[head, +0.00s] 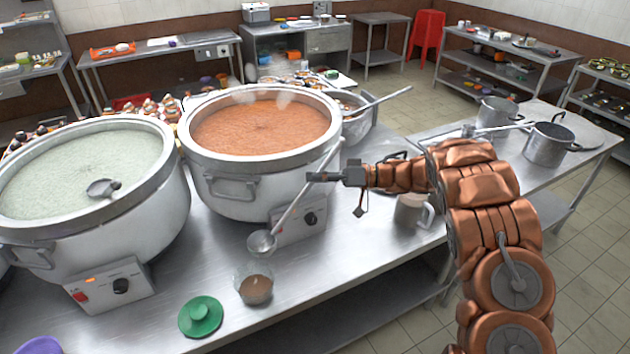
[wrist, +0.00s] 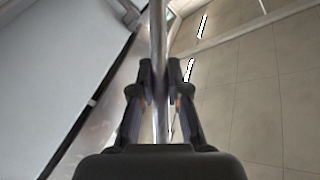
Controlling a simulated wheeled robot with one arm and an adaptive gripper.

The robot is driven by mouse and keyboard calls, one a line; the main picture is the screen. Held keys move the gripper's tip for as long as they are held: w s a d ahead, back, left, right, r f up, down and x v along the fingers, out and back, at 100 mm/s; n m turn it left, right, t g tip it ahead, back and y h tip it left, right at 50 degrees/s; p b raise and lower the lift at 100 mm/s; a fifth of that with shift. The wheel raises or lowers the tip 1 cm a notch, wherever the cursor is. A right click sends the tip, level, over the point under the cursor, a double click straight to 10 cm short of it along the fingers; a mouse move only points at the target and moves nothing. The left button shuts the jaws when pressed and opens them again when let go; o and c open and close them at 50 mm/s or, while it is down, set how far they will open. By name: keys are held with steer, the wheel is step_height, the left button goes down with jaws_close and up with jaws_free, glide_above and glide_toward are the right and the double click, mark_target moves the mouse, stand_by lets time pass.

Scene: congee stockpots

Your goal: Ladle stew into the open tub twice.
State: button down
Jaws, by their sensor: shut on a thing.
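My gripper (head: 322,177) is shut on the handle of a steel ladle (head: 292,212). In the wrist view the handle (wrist: 158,40) runs between the two fingers (wrist: 160,75). The ladle's bowl (head: 262,243) hangs low at the handle's lower left end, just above and behind the open tub; I see no stew in it, only grey metal. The clear open tub (head: 254,286) stands on the steel table and has brown stew in its lower part. The large pot of orange-brown stew (head: 232,182) stands behind, left of my gripper.
A pot of pale green congee (head: 150,205) with a dark ladle (head: 103,188) stands at left. A green lid (head: 201,316) lies left of the tub. A metal mug (head: 411,212) stands right of my gripper. Another pot (head: 552,143) is farther right. The table's front edge is near the tub.

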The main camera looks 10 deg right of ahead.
stand_by(0.3)
steer(key=shift+r, duration=2.55)
